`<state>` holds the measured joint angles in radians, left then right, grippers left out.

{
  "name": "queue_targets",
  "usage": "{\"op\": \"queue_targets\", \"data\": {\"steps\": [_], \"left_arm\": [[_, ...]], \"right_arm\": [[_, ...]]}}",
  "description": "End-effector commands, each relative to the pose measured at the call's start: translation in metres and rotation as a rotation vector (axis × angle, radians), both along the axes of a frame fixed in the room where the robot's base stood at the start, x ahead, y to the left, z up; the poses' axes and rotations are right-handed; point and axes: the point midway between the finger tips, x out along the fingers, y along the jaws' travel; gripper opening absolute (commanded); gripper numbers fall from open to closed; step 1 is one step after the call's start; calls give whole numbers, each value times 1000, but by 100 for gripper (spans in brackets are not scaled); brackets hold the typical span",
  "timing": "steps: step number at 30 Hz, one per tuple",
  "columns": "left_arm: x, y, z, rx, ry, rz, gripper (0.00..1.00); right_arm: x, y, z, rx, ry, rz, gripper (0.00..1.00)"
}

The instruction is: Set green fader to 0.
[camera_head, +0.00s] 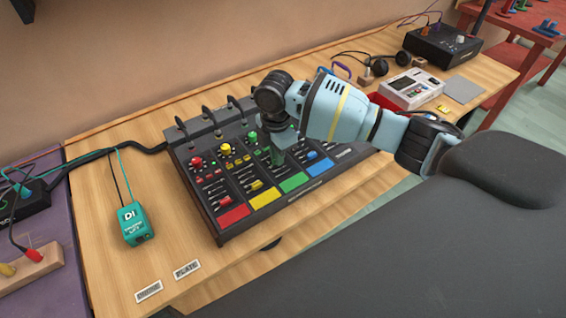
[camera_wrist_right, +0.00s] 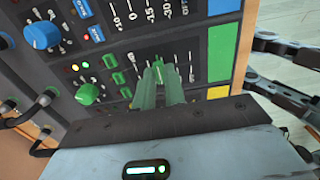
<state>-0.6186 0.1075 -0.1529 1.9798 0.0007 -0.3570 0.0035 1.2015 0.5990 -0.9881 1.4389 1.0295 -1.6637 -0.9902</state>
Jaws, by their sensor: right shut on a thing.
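The mixer (camera_head: 228,226) has red, yellow, green and blue channels. The green channel's label pad (camera_head: 292,182) shows in the head view, as does its green knob (camera_wrist_right: 86,94) in the wrist view. My right gripper (camera_head: 277,158) is shut on the green fader, reaching down onto the green channel's slot. Two dark, separated fingers at the right of the wrist view look like my left gripper (camera_wrist_right: 262,66), open and empty, off the mixer.
The red (camera_head: 234,215), yellow (camera_head: 265,198) and blue (camera_head: 319,166) pads lie beside the green one. Cables stand along the mixer's back edge. A teal DI box (camera_head: 134,224) is left of it; a white device (camera_head: 411,90) is right. The table front is mostly clear.

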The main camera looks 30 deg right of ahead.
Motion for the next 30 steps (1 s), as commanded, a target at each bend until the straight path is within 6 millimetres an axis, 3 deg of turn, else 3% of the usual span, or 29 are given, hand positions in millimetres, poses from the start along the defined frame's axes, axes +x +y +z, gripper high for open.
{"op": "queue_targets", "data": {"steps": [12, 13, 18, 26, 30], "left_arm": [[8, 1, 4, 2, -18, -3, 44], [8, 1, 4, 2, -18, -3, 44], [6, 2, 3, 4, -13, -5, 44], [5, 2, 2, 5, -11, -6, 44], [6, 2, 3, 6, -14, -7, 44]], "right_arm": [[6, 1, 2, 2, -2, 0, 0], [6, 1, 2, 2, -2, 0, 14], [6, 1, 2, 2, -3, 0, 34], [6, 1, 3, 2, -3, 0, 34], [7, 1, 15, 3, -7, 0, 34]]}}
